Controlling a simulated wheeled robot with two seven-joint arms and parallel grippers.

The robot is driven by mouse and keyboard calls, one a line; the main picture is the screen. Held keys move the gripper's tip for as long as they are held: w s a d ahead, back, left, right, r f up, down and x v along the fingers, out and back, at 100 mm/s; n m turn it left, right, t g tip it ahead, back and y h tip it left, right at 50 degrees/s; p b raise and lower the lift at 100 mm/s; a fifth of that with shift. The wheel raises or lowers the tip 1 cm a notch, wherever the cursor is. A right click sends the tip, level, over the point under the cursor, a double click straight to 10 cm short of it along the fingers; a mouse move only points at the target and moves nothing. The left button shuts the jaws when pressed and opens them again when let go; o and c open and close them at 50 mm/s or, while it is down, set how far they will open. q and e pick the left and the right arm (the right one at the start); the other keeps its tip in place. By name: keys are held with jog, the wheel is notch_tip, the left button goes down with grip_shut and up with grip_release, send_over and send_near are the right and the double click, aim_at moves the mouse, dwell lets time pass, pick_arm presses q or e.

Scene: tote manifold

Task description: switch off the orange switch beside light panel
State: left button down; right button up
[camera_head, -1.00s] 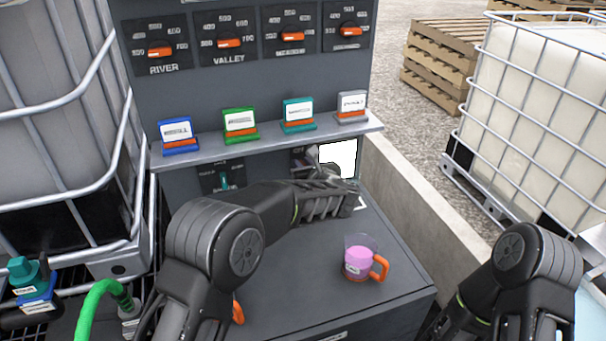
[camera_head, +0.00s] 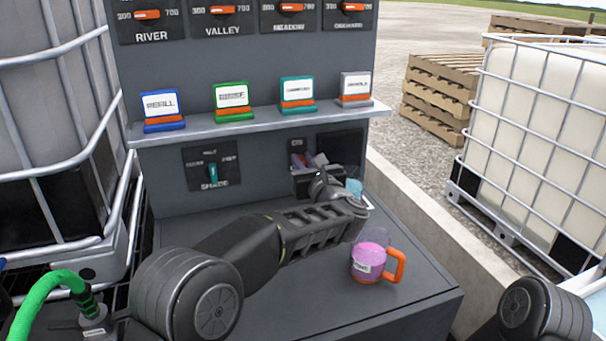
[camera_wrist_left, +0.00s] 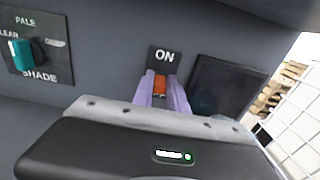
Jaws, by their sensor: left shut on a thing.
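The orange switch (camera_wrist_left: 160,86) sits under an ON label (camera_wrist_left: 164,56) in the left wrist view, left of the light panel (camera_wrist_left: 226,88). The light panel is dark there and also in the head view (camera_head: 346,147). My left gripper (camera_wrist_left: 161,94) has its two purple-grey fingers shut on the orange switch, one on each side. In the head view its fingers (camera_head: 312,162) reach the cabinet face, and my wrist hides much of the switch. My right gripper is out of view; only part of that arm shows at the lower right.
A pitcher with pink liquid and an orange handle (camera_head: 370,262) stands on the counter (camera_head: 415,285) close to my left wrist. The SHADE knob (camera_head: 212,173) is left of the switch. A shelf (camera_head: 200,134) with several label stands juts out above.

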pick_arm(q)
jog(key=c, duration=1.3)
grip_release()
jog(key=shift+s, duration=0.1)
jog(key=b+v, duration=0.1)
jog(key=v, duration=0.6)
jog(key=shift+s+d, duration=0.2)
jog(key=shift+s, duration=0.05)
jog(key=shift+c, duration=0.7)
